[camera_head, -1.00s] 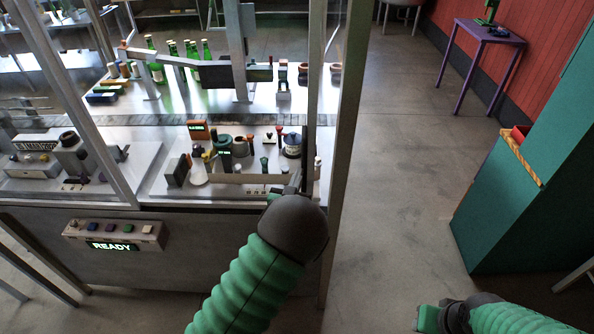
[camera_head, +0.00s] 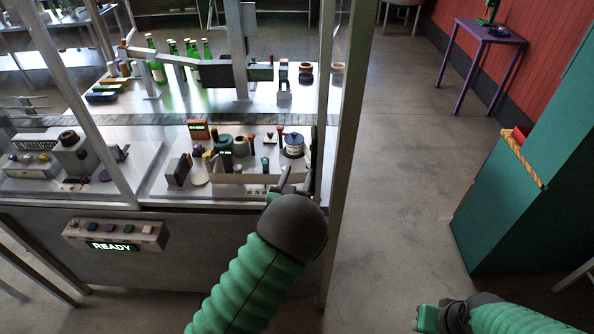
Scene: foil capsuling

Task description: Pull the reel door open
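A tall, clear-panelled enclosure with metal posts stands at the left. Which panel is the reel door is not certain from this view. A dark upright bar (camera_head: 313,158), which looks like a handle, stands at the front right post. My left gripper (camera_head: 292,181) is just left of this bar, above the front edge of the bench. Its fingers look spread and hold nothing that I can see; my dark wrist hides part of them. My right gripper (camera_head: 427,318) is low at the bottom right, away from the enclosure, and its fingers are not clear.
Inside, the bench holds green bottles (camera_head: 190,50), a blue-and-white reel-like pot (camera_head: 293,145) and several small tools. A button box (camera_head: 115,234) reading READY is on the front. A green cabinet (camera_head: 500,215) stands right; the floor between is clear.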

